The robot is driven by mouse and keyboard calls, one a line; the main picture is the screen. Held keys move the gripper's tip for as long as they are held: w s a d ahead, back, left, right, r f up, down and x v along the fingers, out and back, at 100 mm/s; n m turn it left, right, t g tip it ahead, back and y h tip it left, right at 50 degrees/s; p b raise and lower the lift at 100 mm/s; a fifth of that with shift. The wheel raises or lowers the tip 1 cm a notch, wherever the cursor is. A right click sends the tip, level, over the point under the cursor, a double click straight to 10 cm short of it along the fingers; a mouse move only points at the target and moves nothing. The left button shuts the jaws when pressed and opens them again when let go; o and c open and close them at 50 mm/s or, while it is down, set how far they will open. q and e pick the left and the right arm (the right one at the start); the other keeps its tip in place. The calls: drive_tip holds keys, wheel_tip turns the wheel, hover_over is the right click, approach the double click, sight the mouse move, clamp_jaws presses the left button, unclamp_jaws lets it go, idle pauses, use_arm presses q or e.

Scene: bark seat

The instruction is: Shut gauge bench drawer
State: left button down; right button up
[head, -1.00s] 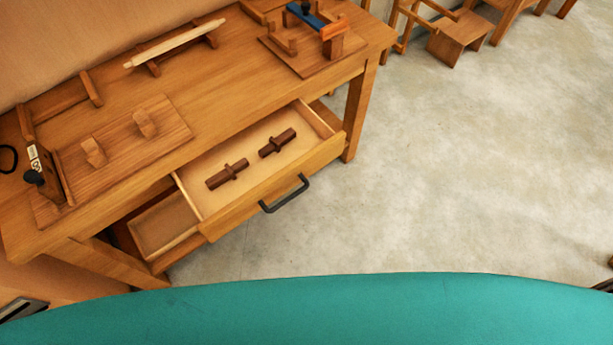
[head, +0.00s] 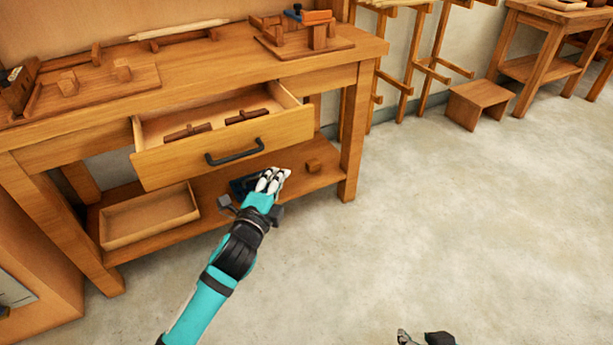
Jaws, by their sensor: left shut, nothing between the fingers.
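The gauge bench (head: 336,75) stands at the left and back. Its drawer (head: 170,160) is pulled out, with a black bar handle (head: 235,155) on its front. Two dark wooden gauges (head: 188,132) (head: 246,116) lie inside the drawer. My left gripper (head: 274,177) is shut and empty. In the picture it is just below and right of the handle, apart from it, with the lower shelf behind it. Part of my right gripper (head: 426,338) shows at the bottom edge; its fingers cannot be made out clearly.
Wooden fixtures (head: 300,40) stand on the bench top. A low stool (head: 478,103) is at the back. The floor at right is clear.

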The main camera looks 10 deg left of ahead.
use_arm(q)
drive_tip(key=b, duration=0.2)
approach(293, 129)
drive_tip(key=d, duration=0.3)
drive_tip(key=w, duration=0.1)
drive_tip(key=w+a+b, duration=0.1)
drive_tip(key=w, duration=0.2)
drive_tip(key=shift+w+a+f, duration=0.1)
drive_tip(key=shift+a+f, duration=0.2)
drive_tip(key=shift+f, duration=0.05)
drive_tip(key=shift+w+a+b, duration=0.2)
drive_tip(key=shift+w+b, duration=0.1)
use_arm(e)
drive_tip(key=w+a+r+t+y, duration=0.2)
drive_tip(key=w+a+r+t, duration=0.2)
drive_tip(key=w+r+t, duration=0.5)
drive_tip(key=shift+w+r+t+y, duration=0.15)
drive_tip(key=shift+r+t+y, duration=0.25)
drive_tip(key=shift+r, duration=1.9)
use_arm(q)
drive_tip(key=shift+r, duration=0.1)
use_arm(e)
drive_tip(key=shift+a, duration=0.1)
